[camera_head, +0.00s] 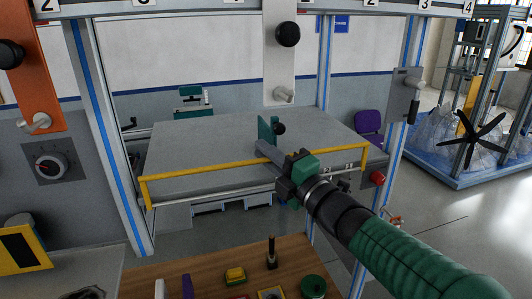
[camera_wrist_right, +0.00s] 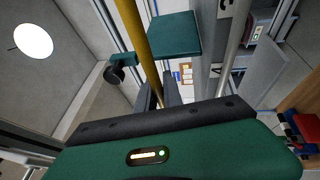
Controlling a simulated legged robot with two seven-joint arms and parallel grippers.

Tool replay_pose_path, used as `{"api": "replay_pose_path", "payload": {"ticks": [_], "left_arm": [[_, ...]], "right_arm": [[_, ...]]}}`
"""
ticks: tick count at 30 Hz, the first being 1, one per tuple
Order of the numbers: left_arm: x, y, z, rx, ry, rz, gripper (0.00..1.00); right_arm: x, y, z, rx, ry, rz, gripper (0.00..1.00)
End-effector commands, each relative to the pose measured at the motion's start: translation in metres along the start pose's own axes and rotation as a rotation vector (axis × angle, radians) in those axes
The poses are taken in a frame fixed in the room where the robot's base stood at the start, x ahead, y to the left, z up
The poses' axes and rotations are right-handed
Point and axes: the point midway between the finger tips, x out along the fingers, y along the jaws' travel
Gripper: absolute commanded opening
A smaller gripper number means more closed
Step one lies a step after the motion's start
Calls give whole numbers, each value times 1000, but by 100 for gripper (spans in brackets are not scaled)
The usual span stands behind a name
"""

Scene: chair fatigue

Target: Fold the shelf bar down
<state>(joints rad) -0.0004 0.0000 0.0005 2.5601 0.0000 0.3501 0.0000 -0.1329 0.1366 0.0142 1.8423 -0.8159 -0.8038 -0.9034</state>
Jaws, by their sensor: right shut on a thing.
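The shelf bar (camera_head: 205,168) is a yellow rail that runs along the front of the grey shelf (camera_head: 200,145). It stands a little above the shelf's front edge on short yellow end pieces. My right gripper (camera_head: 265,153) reaches in from the lower right and is shut on the bar near its middle. In the right wrist view the yellow bar (camera_wrist_right: 142,45) runs down between the two dark fingers (camera_wrist_right: 159,95). The exact contact is partly hidden by the fingers. My left gripper is not in view.
A red button (camera_head: 378,178) is on the right post. A wooden table (camera_head: 205,270) with small items lies in front, below the arm. The shelf top is mostly clear.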

Motion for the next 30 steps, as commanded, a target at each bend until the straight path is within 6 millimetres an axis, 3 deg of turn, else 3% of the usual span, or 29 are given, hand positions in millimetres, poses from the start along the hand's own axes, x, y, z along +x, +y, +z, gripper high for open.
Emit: {"api": "replay_pose_path", "payload": {"ticks": [30], "left_arm": [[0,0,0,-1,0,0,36]], "right_arm": [[6,-1,-12,1,19,-1,0]]}}
